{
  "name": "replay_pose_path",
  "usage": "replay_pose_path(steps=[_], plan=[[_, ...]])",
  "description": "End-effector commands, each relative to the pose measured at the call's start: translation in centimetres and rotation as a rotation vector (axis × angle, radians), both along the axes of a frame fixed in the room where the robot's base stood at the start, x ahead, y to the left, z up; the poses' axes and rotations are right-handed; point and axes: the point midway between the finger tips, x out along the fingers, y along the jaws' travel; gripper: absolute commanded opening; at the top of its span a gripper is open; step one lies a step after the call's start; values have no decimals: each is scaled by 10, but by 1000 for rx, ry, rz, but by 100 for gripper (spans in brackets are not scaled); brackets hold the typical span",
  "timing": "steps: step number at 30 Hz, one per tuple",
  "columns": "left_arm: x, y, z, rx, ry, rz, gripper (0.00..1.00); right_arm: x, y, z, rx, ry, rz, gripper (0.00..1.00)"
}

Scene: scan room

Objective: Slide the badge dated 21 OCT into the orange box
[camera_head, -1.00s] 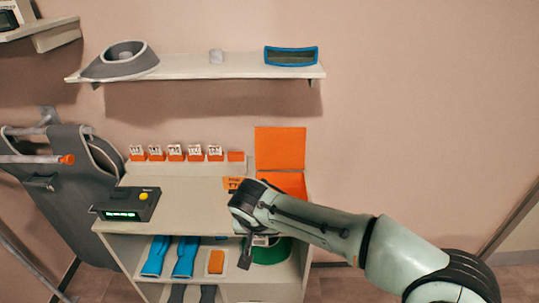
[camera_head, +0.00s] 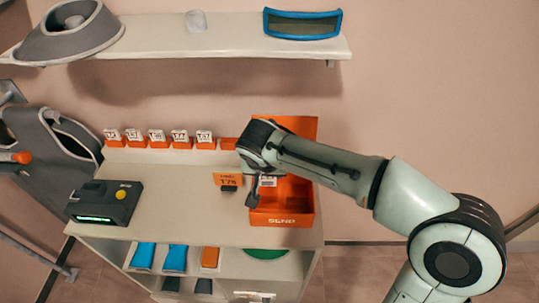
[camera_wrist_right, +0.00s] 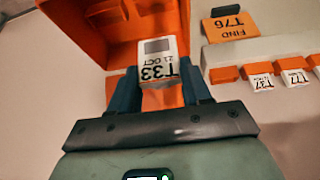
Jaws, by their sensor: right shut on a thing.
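The badge (camera_wrist_right: 162,66), marked T33 and 21 OCT, is between the fingers of my right gripper (camera_wrist_right: 160,93), which is shut on it. In the head view the badge (camera_head: 267,181) shows as a small white patch beside the gripper (camera_head: 256,188). The orange box (camera_head: 283,216), with SEND on its front and its lid raised at the back, stands at the right end of the counter. The gripper and badge are at the box's left part; the exact height is hard to tell. In the wrist view the box (camera_wrist_right: 75,30) is just beyond the badge. My left gripper is not in view.
Several badges (camera_head: 157,137) stand in orange holders along the counter's back edge. A black device (camera_head: 104,202) with a yellow button sits at the left. The counter middle is clear.

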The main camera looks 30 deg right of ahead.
Motion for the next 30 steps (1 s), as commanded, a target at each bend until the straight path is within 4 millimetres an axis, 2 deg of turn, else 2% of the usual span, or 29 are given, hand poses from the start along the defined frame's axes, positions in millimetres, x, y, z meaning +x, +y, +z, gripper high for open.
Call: replay_pose_path(steps=[11,30], plan=[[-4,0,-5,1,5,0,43,0,0,-7,-1,1,0,9],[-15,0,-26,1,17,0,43,-1,0,-38,-1,0,0,9]])
